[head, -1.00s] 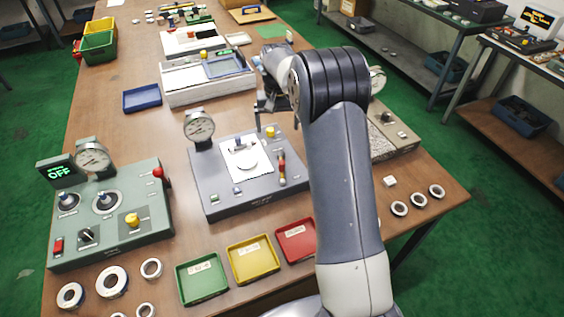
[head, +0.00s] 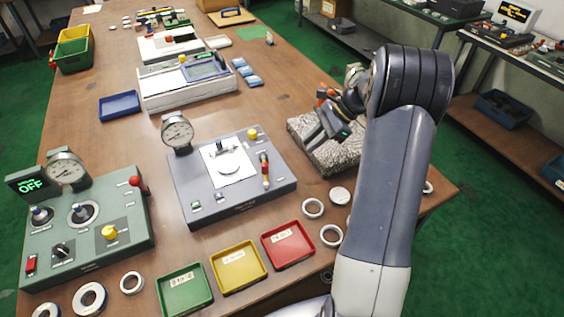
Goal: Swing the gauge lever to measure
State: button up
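The grey gauge fixture (head: 215,205) stands mid-table with a round dial gauge (head: 177,133) at its back left corner. A white plate (head: 213,156) on its top carries a pale round disc (head: 230,168). A lever with red and pale bands (head: 265,172) stands on its right side, and a yellow knob (head: 252,134) sits at its back right. My gripper (head: 318,135) is to the right of the fixture, above a speckled stone block, apart from the lever. It is seen side-on and small, so its finger gap is unclear.
Green (head: 185,290), yellow (head: 238,266) and red (head: 288,245) trays line the front. A green-grey control panel (head: 95,240) with an OFF display stands left. The speckled block (head: 345,155) lies right. Loose rings (head: 313,208) lie near the front edge.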

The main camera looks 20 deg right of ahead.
aim_at(265, 167)
jog(key=shift+s+d+r+m+t+y, duration=0.2)
jog(key=shift+s+d+m+t+y, duration=0.15)
jog(key=shift+d+m, duration=0.5)
grip_shut()
jog(key=shift+a, duration=0.2)
jog(key=p+x, duration=0.1)
jog(key=x, duration=0.9)
jog(key=shift+s+r, duration=0.1)
jog(key=shift+s, duration=0.05)
jog(key=shift+w+a+p, duration=0.2)
jog(key=shift+a+p, duration=0.15)
jog(key=shift+a, duration=0.65)
jog(key=shift+w+a+p, duration=0.15)
jog(key=shift+a+p, duration=0.15)
jog(key=shift+a, duration=0.7)
